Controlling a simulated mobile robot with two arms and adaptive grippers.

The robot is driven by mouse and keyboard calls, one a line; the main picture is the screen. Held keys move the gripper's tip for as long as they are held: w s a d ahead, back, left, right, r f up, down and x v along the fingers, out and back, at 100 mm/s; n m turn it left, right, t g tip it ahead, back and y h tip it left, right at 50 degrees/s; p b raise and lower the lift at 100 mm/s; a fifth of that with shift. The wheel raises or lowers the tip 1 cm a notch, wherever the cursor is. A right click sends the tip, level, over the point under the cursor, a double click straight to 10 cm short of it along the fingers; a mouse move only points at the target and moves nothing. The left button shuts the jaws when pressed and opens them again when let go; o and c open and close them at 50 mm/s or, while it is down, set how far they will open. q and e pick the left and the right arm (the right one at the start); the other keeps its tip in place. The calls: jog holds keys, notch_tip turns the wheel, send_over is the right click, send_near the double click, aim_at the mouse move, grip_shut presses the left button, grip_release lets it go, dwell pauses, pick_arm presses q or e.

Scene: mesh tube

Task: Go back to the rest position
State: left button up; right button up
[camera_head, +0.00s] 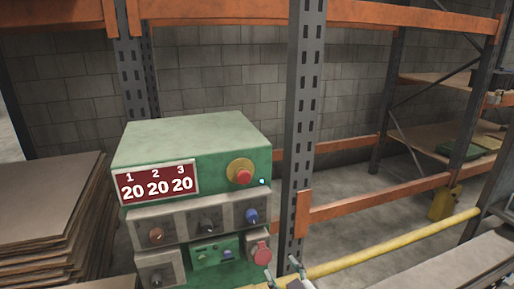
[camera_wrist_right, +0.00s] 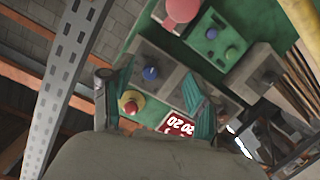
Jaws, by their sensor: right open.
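My right gripper (camera_head: 282,271) shows at the bottom edge of the head view, just right of the red round socket (camera_head: 259,250) on the green control box (camera_head: 195,138). In the right wrist view the gripper (camera_wrist_right: 158,90) has its two teal fingers spread apart with nothing between them. The box's knobs and its red button (camera_wrist_right: 131,102) appear beyond the fingers, tilted in that view. Most of my right arm is out of the head view. My left gripper is not in view.
A grey perforated upright (camera_head: 301,130) stands right beside the box. A yellow rail (camera_head: 390,240) runs right from the lower middle. Stacked brown sheets (camera_head: 50,205) lie at the left. Orange rack beams (camera_head: 395,192) and bare floor are behind.

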jog(key=s+d+f+m+g+h, duration=0.2)
jog(key=s+d+f+g, duration=0.25)
jog(key=s, duration=0.55)
jog(key=s+d+f+m+g+h, duration=0.1)
jog(key=s+d+f+g, duration=0.3)
jog(key=s, duration=0.7)
jog(key=s+d+f+m+g+h, duration=0.25)
jog(key=s+d, duration=0.25)
jog(key=s, duration=0.5)
notch_tip(320, 180, down, 27)
jog(key=s+g, duration=0.1)
jog(key=g, duration=0.1)
jog(key=s+d+f+g, duration=0.1)
jog(key=s+d+f, duration=0.2)
jog(key=s+f, duration=1.2)
jog(key=shift+s+f+n+y, duration=0.3)
jog(key=shift+s+n+y, duration=0.05)
jog(key=shift+s, duration=0.45)
